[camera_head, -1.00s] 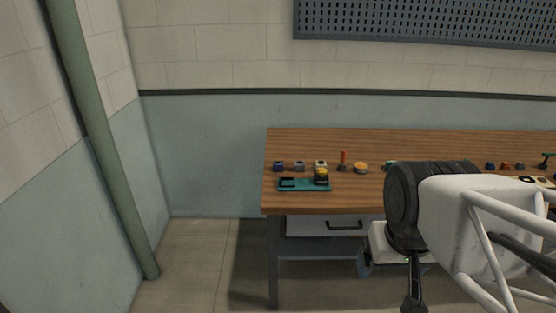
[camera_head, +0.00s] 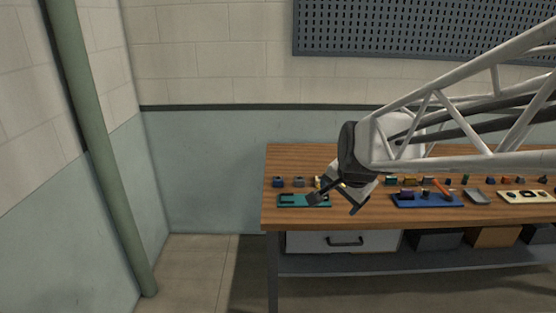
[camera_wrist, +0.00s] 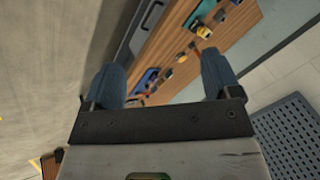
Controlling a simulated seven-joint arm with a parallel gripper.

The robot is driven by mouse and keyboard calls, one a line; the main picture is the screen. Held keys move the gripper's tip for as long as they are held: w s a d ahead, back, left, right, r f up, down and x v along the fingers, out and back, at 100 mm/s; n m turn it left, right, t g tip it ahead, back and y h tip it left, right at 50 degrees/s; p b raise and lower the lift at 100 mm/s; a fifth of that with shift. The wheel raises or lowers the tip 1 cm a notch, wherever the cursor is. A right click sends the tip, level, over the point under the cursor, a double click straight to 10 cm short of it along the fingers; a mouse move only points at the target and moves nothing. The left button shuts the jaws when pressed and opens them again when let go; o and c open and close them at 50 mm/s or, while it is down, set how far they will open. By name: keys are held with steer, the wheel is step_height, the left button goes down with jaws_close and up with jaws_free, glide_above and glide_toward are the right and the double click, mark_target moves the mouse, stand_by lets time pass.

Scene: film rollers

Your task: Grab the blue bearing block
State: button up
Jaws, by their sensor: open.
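A small dark blue block (camera_head: 278,182), which looks like the blue bearing block, stands at the left end of the back row on the wooden table, behind a teal tray (camera_head: 287,201). A grey block (camera_head: 298,182) stands just right of it. My gripper (camera_head: 338,203) is open and tilted down to the left, near the tray's right end and to the right of the blue block. It hides part of a pale block beside the grey one. In the wrist view my open fingers (camera_wrist: 162,80) frame the tilted table; I cannot pick out the blue block there.
A blue tray (camera_head: 430,202) with small parts, a grey dish (camera_head: 477,197) and a cream plate (camera_head: 525,197) lie farther right on the table. A pegboard (camera_head: 430,28) hangs on the wall. The tabletop's left front edge is clear.

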steer(key=w+a+f+m+t, duration=0.1)
steer(key=w+a+f+m, duration=0.2)
steer(key=w, duration=0.7)
steer(key=w+a+f+m+t, duration=0.25)
steer(key=w+m, duration=0.35)
steer(key=w, duration=0.4)
steer(key=w+a+f+m+t, duration=0.15)
steer(key=w+f+m, duration=0.25)
steer(key=w, duration=0.6)
steer(key=w+a+f+m, duration=0.4)
steer(key=w+f+m, duration=0.35)
steer(key=w, duration=0.35)
steer(key=m+t+h, duration=0.1)
steer(key=m+t, duration=0.2)
steer(key=m, duration=0.3)
glide_toward(278, 182)
steer(key=shift+w+d+r, duration=0.25)
steer(key=shift+w+r, duration=0.6)
steer(key=shift+w, duration=0.25)
steer(key=shift+w+a+f, duration=0.1)
steer(key=shift+w+f, duration=0.2)
steer(key=shift+f, duration=0.2)
steer(key=shift+x, duration=1.3)
steer(key=shift+w+f, duration=0.1)
